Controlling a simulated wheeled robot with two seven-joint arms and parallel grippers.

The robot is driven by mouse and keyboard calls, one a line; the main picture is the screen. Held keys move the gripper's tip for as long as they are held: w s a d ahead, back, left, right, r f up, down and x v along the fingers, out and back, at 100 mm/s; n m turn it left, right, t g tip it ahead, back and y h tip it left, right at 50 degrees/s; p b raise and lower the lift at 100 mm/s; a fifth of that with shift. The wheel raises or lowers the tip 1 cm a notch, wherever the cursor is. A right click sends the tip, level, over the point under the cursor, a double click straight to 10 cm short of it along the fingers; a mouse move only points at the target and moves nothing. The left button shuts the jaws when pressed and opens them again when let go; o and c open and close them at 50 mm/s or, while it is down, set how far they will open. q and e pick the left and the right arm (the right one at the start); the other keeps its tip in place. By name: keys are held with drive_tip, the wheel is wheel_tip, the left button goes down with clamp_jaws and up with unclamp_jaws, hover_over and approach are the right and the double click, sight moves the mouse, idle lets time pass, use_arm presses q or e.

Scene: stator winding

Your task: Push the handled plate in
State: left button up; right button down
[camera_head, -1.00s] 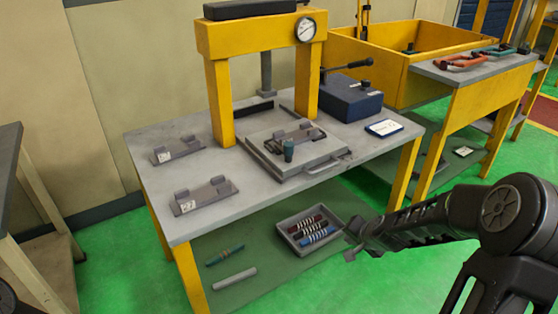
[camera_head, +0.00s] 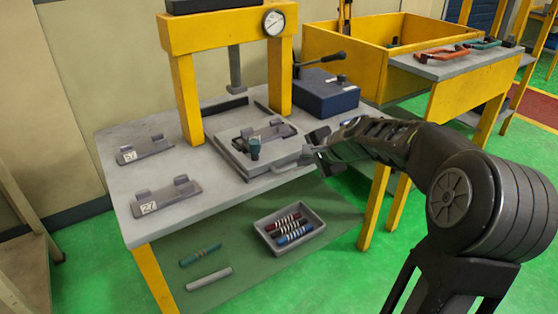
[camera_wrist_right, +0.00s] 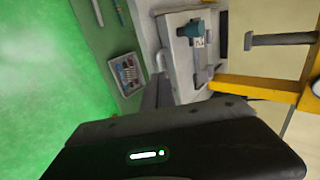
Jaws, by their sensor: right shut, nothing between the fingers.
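The grey handled plate (camera_head: 276,159) lies on the table under the front of the yellow press, sticking out toward the front. Its bar handle (camera_head: 287,169) is on the front edge. A dark fixture and a teal-topped part (camera_head: 254,148) sit on the plate. My right gripper (camera_head: 313,155) is shut and empty, close to the right end of the handle; I cannot tell whether it touches. In the right wrist view the plate (camera_wrist_right: 182,60) shows beyond the gripper, with the teal part (camera_wrist_right: 194,29) on it. My left gripper is not in view.
The yellow press (camera_head: 187,95) stands over the table (camera_head: 120,190). Two grey brackets (camera_head: 145,149) lie to the left. A blue box with a lever (camera_head: 325,95) stands to the right. A tray of coils (camera_head: 262,237) is on the lower shelf.

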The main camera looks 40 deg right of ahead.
drive_tip(key=p, duration=0.1)
approach(274, 162)
wheel_tip(274, 162, down, 4)
drive_tip(key=w+p, duration=0.1)
drive_tip(key=w, duration=0.2)
drive_tip(key=shift+p, duration=0.3)
drive_tip(key=shift+w+d+f, duration=0.15)
drive_tip(key=shift+w, duration=0.55)
